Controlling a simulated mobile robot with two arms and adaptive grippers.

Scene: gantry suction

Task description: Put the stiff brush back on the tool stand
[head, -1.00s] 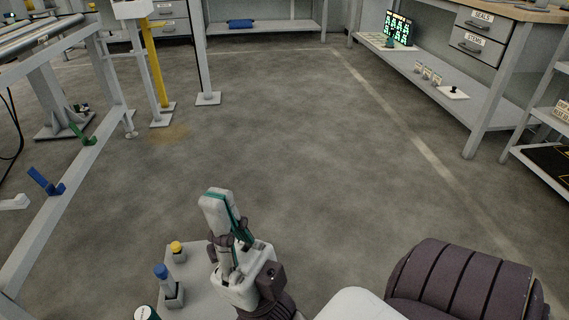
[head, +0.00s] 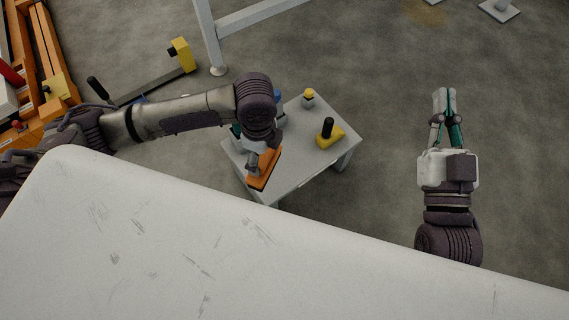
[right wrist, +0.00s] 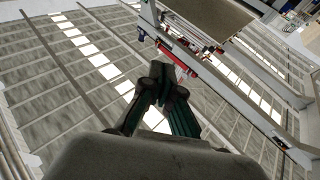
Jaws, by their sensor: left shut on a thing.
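The stiff brush seems to be the orange block (head: 265,170) at the near left edge of the small grey tool stand (head: 298,168) in the head view. My left gripper (head: 255,163) reaches in from the left over the stand and is shut on the orange block. The wrist hides part of the fingers. I cannot tell whether the block touches the stand top. My right gripper (head: 446,98) is to the right of the stand, over bare floor, with its fingers together and nothing visible between them. Its fingertips also show in the right wrist view (right wrist: 175,62).
A yellow tool with a black handle (head: 329,135) and a yellow-capped item (head: 308,98) stand on the stand. A blue-topped item (head: 277,96) is partly hidden behind my left wrist. An orange rack (head: 45,60) is at far left. Floor right of the stand is clear.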

